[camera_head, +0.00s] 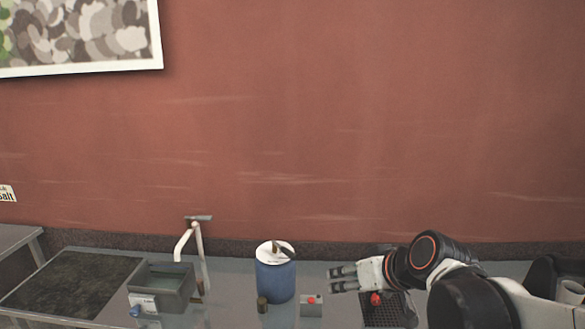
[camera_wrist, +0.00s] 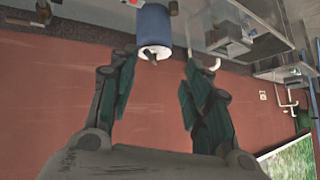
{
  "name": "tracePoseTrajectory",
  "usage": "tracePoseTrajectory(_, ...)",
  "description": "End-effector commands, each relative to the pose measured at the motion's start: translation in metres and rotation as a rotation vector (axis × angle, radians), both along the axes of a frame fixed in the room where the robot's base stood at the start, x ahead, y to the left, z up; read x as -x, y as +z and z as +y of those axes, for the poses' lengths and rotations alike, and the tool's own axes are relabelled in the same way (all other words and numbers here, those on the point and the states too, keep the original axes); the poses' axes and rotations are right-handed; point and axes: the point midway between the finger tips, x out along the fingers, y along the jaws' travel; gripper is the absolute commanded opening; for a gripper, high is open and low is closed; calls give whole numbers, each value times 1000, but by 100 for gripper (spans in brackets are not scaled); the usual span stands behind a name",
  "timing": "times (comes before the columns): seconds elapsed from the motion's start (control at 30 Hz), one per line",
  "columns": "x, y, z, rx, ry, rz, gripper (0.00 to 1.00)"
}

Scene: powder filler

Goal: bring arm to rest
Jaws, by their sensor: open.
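My gripper (camera_head: 345,277) is at the right in the head view, above the counter, its fingers pointing left. In the wrist view my gripper (camera_wrist: 158,95) shows two dark green fingers spread apart with nothing between them. The blue cylinder (camera_head: 275,280) with a white top stands on the counter left of my gripper, apart from it. It also shows in the wrist view (camera_wrist: 152,25), beyond the fingertips. My arm covers part of the counter at the right.
A small grey box with a red button (camera_head: 311,305) and a small brown cylinder (camera_head: 262,304) stand near the blue cylinder. A dark grid (camera_head: 382,316) with a red item (camera_head: 376,299) lies below my gripper. A grey basin (camera_head: 161,287) and a white faucet (camera_head: 186,242) are at the left.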

Motion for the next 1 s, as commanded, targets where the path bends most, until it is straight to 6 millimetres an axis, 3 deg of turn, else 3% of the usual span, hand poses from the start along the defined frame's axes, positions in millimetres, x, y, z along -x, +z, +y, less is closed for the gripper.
tracePoseTrajectory(0.2,64,1,-26,83,-99,66,44)
tracePoseTrajectory(0.5,136,-7,-64,189,-244,119,44)
tracePoseTrajectory(0.7,157,-12,-78,223,-294,130,44)
tracePoseTrajectory(1.0,159,-12,-80,228,-302,131,44)
